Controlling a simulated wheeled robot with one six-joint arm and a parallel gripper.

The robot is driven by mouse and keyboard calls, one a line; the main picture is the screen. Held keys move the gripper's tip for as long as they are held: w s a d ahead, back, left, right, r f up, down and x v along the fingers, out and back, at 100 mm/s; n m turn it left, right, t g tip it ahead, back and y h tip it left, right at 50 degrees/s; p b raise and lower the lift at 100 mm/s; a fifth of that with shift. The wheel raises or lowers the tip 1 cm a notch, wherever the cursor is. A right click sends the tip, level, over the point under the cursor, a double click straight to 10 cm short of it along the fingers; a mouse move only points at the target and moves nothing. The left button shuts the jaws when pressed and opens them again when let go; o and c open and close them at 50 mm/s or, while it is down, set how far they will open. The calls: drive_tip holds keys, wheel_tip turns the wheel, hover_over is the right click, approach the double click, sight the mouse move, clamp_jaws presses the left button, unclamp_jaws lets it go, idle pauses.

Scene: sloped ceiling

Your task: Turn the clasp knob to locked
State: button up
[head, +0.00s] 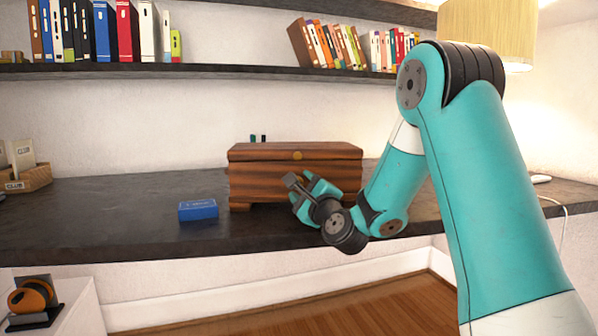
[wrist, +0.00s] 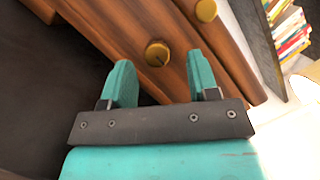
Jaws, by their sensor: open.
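A wooden chest (head: 250,190) with its lid down stands on the dark worktop. In the wrist view a round brass knob (wrist: 157,54) with a small dark mark sits on the chest's front (wrist: 110,22); I cannot tell how far it is turned. A second brass piece (wrist: 206,10) sits higher, by the lid; a brass piece also shows on the lid's edge in the head view (head: 297,155). My gripper (wrist: 160,68) is open, its teal fingers on either side of the lower knob, with nothing held. In the head view my gripper (head: 303,184) hides the lower knob.
A small blue box (head: 198,210) lies on the worktop (head: 120,215) left of the chest. A wooden tray (head: 30,178) with cards is at the far left. Shelves of books (head: 125,30) hang above. The worktop's front edge is below my gripper.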

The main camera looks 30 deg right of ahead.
drive_tip(key=shift+p+x, duration=0.75)
drive_tip(key=shift+x, duration=0.9)
drive_tip(key=shift+f, duration=0.2)
drive_tip(key=c, duration=0.9)
drive_tip(key=shift+c, duration=0.2)
